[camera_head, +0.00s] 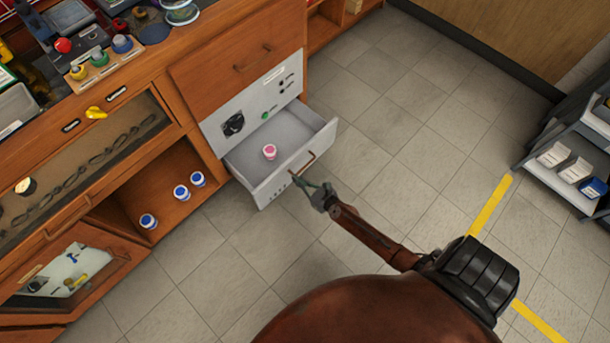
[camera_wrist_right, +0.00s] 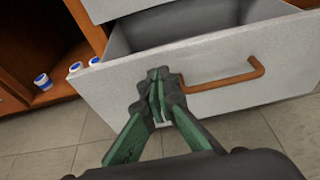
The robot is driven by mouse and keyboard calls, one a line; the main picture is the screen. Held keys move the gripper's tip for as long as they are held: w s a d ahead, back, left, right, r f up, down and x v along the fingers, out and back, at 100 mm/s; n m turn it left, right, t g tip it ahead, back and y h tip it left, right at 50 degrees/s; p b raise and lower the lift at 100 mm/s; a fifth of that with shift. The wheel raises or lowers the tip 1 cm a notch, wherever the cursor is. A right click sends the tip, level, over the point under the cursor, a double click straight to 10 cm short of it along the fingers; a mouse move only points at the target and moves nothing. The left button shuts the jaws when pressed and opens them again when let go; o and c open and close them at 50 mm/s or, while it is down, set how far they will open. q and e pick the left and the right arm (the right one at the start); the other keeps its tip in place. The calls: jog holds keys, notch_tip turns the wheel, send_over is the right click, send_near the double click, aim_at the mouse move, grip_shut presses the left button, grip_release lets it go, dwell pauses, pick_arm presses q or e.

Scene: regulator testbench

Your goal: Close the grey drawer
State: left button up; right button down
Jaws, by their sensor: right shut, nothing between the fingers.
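The grey drawer (camera_head: 283,180) is pulled out of the wooden bench in the head view, with a pink-lidded white jar (camera_head: 269,152) inside it. Its front panel (camera_wrist_right: 205,60) with a brown bar handle (camera_wrist_right: 228,80) fills much of the right wrist view. My right gripper (camera_head: 295,178) is shut and empty in front of the drawer front, by the handle's left end. In the wrist view its fingertips (camera_wrist_right: 159,75) overlap the panel left of the handle; I cannot tell whether they touch it. My left gripper is not in view.
Blue-lidded jars (camera_head: 181,191) stand on the open shelf left of the drawer. A closed wooden drawer (camera_head: 240,65) and a grey control panel (camera_head: 255,105) are above it. A shelf rack (camera_head: 570,160) stands at the right. The tiled floor before the drawer is clear.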

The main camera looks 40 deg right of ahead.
aim_at(284, 169)
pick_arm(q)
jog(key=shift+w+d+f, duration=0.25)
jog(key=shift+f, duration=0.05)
pick_arm(e)
jog(key=shift+r+x, duration=0.2)
jog(key=shift+x, duration=0.6)
jog(key=shift+r+x, duration=0.15)
jog(key=shift+x, duration=0.65)
jog(key=shift+r+x, duration=0.2)
jog(key=shift+x, duration=0.6)
jog(key=shift+w, duration=0.25)
